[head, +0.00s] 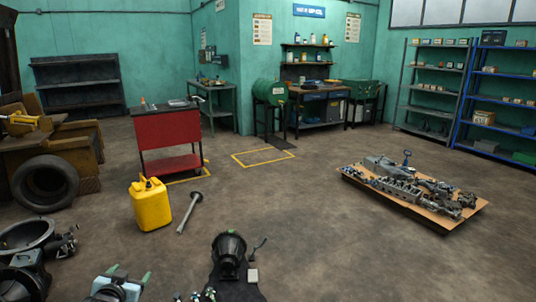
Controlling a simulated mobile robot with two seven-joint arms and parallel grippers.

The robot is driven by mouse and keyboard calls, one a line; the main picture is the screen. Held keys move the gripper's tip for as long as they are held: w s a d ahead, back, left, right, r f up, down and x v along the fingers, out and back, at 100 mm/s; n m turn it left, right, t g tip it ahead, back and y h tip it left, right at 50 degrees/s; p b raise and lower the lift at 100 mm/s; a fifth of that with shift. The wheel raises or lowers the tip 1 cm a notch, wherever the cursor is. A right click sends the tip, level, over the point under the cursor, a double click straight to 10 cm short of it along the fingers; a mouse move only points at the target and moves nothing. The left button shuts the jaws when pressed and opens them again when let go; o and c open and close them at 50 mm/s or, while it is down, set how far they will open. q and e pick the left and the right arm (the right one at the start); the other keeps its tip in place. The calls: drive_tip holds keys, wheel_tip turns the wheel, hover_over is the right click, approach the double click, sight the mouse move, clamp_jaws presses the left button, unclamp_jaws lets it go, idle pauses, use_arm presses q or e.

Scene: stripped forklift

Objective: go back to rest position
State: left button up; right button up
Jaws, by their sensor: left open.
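My left gripper (130,274) shows at the bottom edge, left of centre. Its two greenish fingertips are apart, with nothing seen between them. Most of its arm is cut off by the frame. My right gripper is not in the picture. The task names no object.
A yellow jerrycan (152,207) and a metal shaft (190,212) are ahead on the floor. Dark machine parts (230,262) lie right of my gripper; grey parts (28,240) lie left. A red cart (168,137) stands beyond. A parts-covered board (460,224) lies right. The middle floor is clear.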

use_arm(q)
drive_tip(key=s+d+f+g+h, duration=0.1)
drive_tip(key=s+d+f, duration=0.35)
drive_tip(key=s, duration=0.25)
drive_tip(key=s+d+f+m+h, duration=0.1)
drive_tip(key=s+d+f, duration=0.2)
drive_tip(key=s+f, duration=0.35)
drive_tip(key=s+d+f+g+h, duration=0.1)
drive_tip(key=s+d+f, duration=0.3)
drive_tip(key=s, duration=0.3)
drive_tip(key=s+d+f+g, duration=0.1)
drive_tip(key=s+d, duration=0.2)
drive_tip(key=s, duration=0.9)
drive_tip(key=s+d+f+g+h, duration=0.1)
drive_tip(key=s+d, duration=0.3)
drive_tip(key=s, duration=0.8)
drive_tip(key=shift+s+d+f+n+g, duration=0.25)
drive_tip(key=shift+f+n+g, duration=0.2)
drive_tip(key=shift+f, duration=0.25)
